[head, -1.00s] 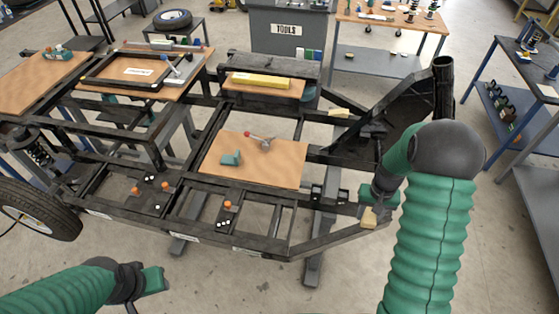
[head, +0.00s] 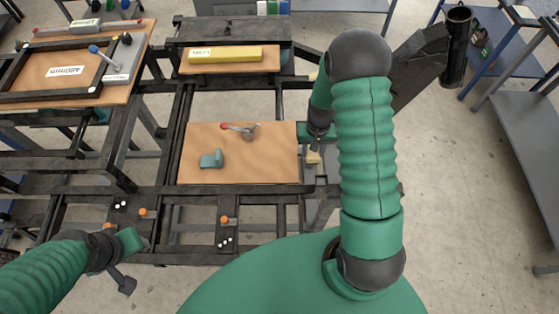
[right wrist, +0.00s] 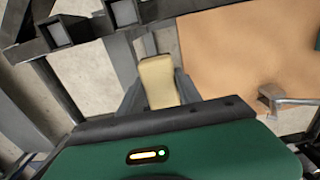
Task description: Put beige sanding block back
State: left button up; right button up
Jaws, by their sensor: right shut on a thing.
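The beige sanding block (head: 313,157) hangs just right of the middle wooden board in the head view. My right gripper (head: 316,148) is shut on it; in the right wrist view the block (right wrist: 158,82) sits between the two grey fingers (right wrist: 155,95). The block appears to be over the gap and frame beside the board, not on the board; its exact height is unclear. My left gripper (head: 135,241) is at the lower left over the frame, apart from the block; its fingers are not clear enough to tell open or shut.
The wooden board (head: 240,173) carries a teal block (head: 212,159) and a red-handled clamp (head: 247,132). A yellow bar (head: 225,54) lies on a rear board. Black frame rails (head: 170,191) surround open gaps. Orange-topped pegs (head: 224,220) stand on the near rail.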

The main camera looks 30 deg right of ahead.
jog(key=p, duration=0.3)
send_over(281, 170)
jog(key=shift+d+f, duration=0.1)
jog(key=shift+f, duration=0.4)
notch_tip(281, 170, down, 3)
jog(key=shift+s+f+p, duration=0.15)
jog(key=shift+p, duration=0.55)
jog(key=shift+f, duration=0.25)
jog(key=o, duration=1.1)
jog(key=shift+o, duration=1.1)
jog(key=shift+r, duration=0.1)
